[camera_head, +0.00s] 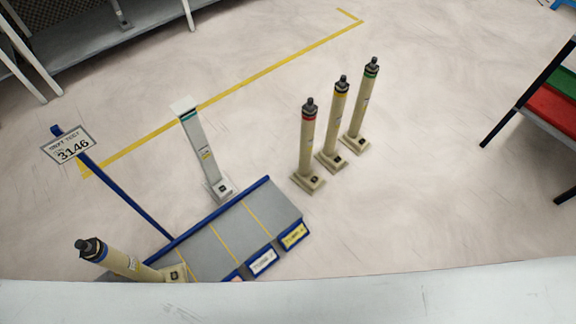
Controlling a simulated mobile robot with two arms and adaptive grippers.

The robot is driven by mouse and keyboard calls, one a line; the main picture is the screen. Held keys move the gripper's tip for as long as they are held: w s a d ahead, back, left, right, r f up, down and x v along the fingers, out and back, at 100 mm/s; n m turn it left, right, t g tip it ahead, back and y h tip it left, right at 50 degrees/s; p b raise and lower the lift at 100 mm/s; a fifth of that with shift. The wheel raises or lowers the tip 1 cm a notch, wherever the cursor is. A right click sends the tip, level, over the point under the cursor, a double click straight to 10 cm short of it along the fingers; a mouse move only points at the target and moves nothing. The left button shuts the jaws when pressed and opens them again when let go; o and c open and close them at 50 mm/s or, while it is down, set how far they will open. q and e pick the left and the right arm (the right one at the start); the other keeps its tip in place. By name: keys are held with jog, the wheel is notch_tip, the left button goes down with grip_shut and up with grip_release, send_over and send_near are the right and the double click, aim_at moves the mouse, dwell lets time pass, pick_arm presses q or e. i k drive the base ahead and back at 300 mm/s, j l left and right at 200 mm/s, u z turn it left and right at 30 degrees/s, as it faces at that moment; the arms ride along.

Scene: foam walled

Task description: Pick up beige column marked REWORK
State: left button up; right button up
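Several beige columns with dark tops show in the head view. One with a red band (307,145), one with a yellow band (334,125) and one with a green band (361,107) stand upright in a row on the floor, on square bases. Another beige column with a blue band (125,264) stands at the lower left, its base at the left end of a grey platform (222,240); a small yellowish label shows on its side. The labels are too small to read, so I cannot tell which column is marked REWORK. Neither gripper is in view.
A white column (203,157) stands behind the platform. A dark-framed rack with green and red trays (550,115) is at right. Yellow tape (240,85) marks the floor. The floor right of the columns is clear.

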aim_at(304, 176)
jog(key=i+l+u, duration=0.1)
jog(key=u, duration=0.35)
jog(key=i+l+u, duration=0.1)
jog(key=l+u, duration=0.45)
jog(key=u, duration=0.35)
jog(key=l+u, duration=0.3)
jog(key=u, duration=0.15)
